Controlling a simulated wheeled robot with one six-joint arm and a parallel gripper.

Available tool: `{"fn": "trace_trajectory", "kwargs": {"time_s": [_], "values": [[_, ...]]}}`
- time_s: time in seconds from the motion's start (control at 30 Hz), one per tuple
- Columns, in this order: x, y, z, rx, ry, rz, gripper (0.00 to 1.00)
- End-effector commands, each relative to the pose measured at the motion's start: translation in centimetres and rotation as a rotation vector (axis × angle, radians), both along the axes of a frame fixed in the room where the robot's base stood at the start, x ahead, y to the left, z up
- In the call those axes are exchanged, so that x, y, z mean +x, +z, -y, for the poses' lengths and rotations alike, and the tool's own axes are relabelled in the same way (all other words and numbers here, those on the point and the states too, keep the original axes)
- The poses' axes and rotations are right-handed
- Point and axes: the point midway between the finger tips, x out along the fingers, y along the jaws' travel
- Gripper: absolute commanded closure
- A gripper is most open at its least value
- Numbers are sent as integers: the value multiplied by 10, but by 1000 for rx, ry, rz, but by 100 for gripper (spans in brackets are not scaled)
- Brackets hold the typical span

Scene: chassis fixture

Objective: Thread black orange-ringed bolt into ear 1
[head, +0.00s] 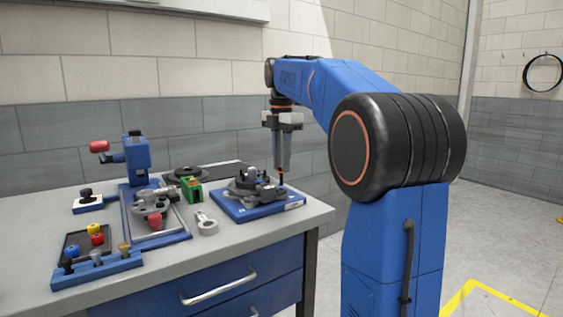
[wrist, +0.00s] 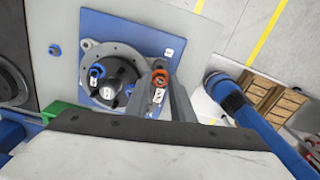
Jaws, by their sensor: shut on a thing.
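My gripper (head: 282,168) points straight down over the right side of the fixture. It is shut on the black orange-ringed bolt (head: 281,178), which hangs upright from the fingertips. The bolt's orange ring (wrist: 159,78) shows between the fingertips in the wrist view. The grey round chassis part (head: 250,185) sits on a blue base plate (head: 228,206); in the wrist view the part (wrist: 124,55) lies left of the bolt. The bolt's tip is at or just above the part's right edge. I cannot tell whether it touches an ear, and the ear numbers are unreadable.
A blue tool rack (head: 97,270) with coloured-handled pieces stands at the front left. A blue press-like stand (head: 137,160), a green block (head: 191,189) and a grey ring-ended part (head: 206,223) are left of the fixture. The table's right edge (head: 322,212) is close to it.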

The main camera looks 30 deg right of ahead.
Motion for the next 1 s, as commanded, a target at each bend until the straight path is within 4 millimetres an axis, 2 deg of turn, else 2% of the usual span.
{"fn": "trace_trajectory", "kwargs": {"time_s": [0.33, 0.7, 1.0], "values": [[0, 0, 0, 0, 33, 0, 100], [0, 0, 0, 0, 299, 0, 100], [0, 0, 0, 0, 313, 0, 100]]}}
